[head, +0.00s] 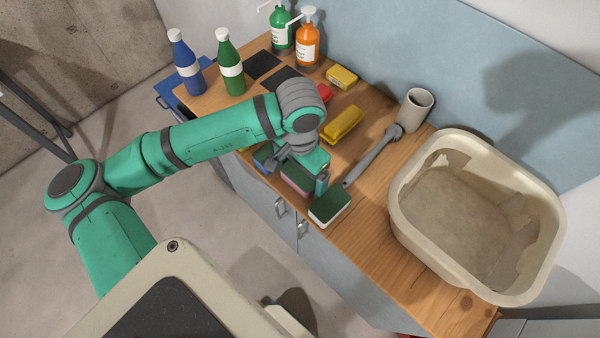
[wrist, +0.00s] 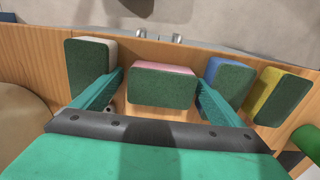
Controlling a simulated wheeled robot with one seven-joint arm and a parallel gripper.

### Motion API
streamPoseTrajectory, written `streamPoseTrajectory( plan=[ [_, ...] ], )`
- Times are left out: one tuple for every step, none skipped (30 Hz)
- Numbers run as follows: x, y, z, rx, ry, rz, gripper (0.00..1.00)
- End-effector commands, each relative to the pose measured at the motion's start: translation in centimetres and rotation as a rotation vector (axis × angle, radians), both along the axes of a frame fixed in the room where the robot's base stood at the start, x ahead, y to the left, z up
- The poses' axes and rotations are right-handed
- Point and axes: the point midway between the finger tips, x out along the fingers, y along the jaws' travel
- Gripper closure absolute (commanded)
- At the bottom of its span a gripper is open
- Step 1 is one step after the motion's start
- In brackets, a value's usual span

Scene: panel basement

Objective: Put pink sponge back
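The pink sponge (wrist: 162,85), with a dark green scouring face, sits near the counter's front edge. In the head view the pink sponge (head: 296,181) is partly covered by my gripper (head: 300,172). In the wrist view my gripper (wrist: 160,80) is open, one finger on each side of the pink sponge, with visible gaps. A white sponge (wrist: 90,65) stands to its left in the wrist view, close to one finger. A blue sponge (wrist: 228,82) stands to its right, by the other finger. A yellow sponge (wrist: 278,96) is beyond the blue one.
A large beige basin (head: 415,222) fills the counter's right side. A blue bottle (head: 186,62), a green bottle (head: 230,62) and two dispensers stand farther back.

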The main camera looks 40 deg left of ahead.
Motion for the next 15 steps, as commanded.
streamPoseTrajectory(
  plan=[
    [0.0, 0.0, 0.0, 0.0, 0.0, 0.0, 0.08],
    [0.0, 0.0, 0.0, 0.0, 0.0, 0.0, 0.08],
    [0.0, 0.0, 0.0, 0.0, 0.0, 0.0, 0.08],
    [0.0, 0.0, 0.0, 0.0, 0.0, 0.0, 0.08],
    [0.0, 0.0, 0.0, 0.0, 0.0, 0.0, 0.08],
    [0.0, 0.0, 0.0, 0.0, 0.0, 0.0, 0.08],
    [0.0, 0.0, 0.1, 0.001, 0.0, 0.0, 0.08],
    [0.0, 0.0, 0.1, 0.001, 0.0, 0.0, 0.08],
    [0.0, 0.0, 0.3, 0.002, -0.001, 0.0, 0.08],
    [0.0, 0.0, 0.5, 0.002, -0.001, 0.0, 0.08],
    [0.1, 0.0, 0.8, 0.002, -0.002, 0.0, 0.08],
    [0.0, 0.0, 1.2, 0.002, -0.001, 0.0, 0.08],
    [0.0, 0.0, 1.7, 0.002, -0.001, 0.0, 0.08],
    [0.1, 0.0, 2.2, 0.002, -0.003, 0.0, 0.08],
    [0.1, 0.0, 2.9, 0.002, -0.003, 0.0, 0.08]
  ],
)
